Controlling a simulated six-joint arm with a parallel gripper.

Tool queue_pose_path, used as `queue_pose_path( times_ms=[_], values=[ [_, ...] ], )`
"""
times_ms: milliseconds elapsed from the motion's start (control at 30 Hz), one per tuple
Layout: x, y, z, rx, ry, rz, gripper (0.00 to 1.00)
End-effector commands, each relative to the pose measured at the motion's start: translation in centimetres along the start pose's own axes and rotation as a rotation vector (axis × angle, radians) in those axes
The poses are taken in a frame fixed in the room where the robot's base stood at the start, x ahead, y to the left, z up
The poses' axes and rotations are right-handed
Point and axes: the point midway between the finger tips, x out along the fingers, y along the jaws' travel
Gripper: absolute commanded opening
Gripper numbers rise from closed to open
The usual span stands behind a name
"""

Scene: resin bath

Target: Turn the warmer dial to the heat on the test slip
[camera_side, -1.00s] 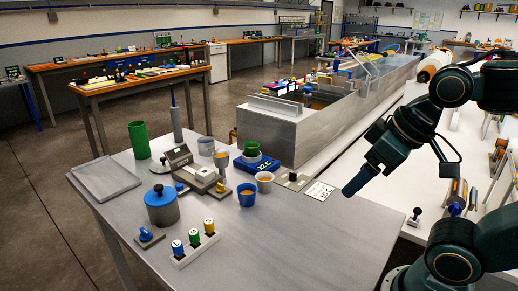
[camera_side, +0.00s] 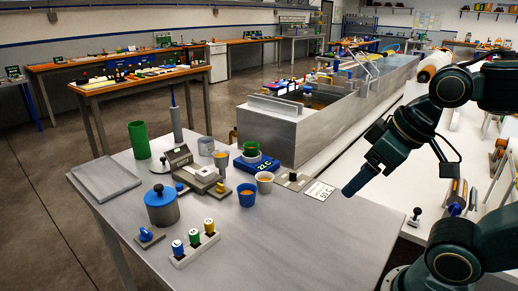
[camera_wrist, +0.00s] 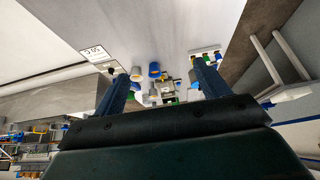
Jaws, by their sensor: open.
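The blue warmer (camera_side: 257,164) stands on the grey table with a green cup on top. Its display reads 22 C. A small grey plate with a dark knob (camera_side: 292,177), apparently the dial, lies to its right; its setting is too small to read. The white test slip (camera_side: 319,191) lies beside that plate. In the wrist view the slip (camera_wrist: 95,54) appears upside down and reads 50 C. My gripper (camera_side: 352,189) is to the right of the slip, above the work surface and apart from the dial. In the wrist view my gripper (camera_wrist: 161,72) has its fingers wide apart, with nothing between them.
A blue cup (camera_side: 247,197) and a pale cup (camera_side: 264,185) stand near the warmer. A lidded pot (camera_side: 161,208), a blue knob on a base (camera_side: 147,236) and a rack of coloured bottles (camera_side: 195,247) are nearer. A metal tank (camera_side: 270,135) stands behind. The table's front right is clear.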

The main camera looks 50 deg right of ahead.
Motion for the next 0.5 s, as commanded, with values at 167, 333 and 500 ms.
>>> queue_pose_path(
  times_ms=[167,333,500],
  values=[
    [0.0,0.0,-0.1,-0.003,-0.001,0.0,0.53],
    [-0.1,0.2,-0.9,-0.034,-0.012,0.005,0.47],
    [-0.1,0.8,-3.0,-0.118,-0.041,0.015,0.47]
  ],
)
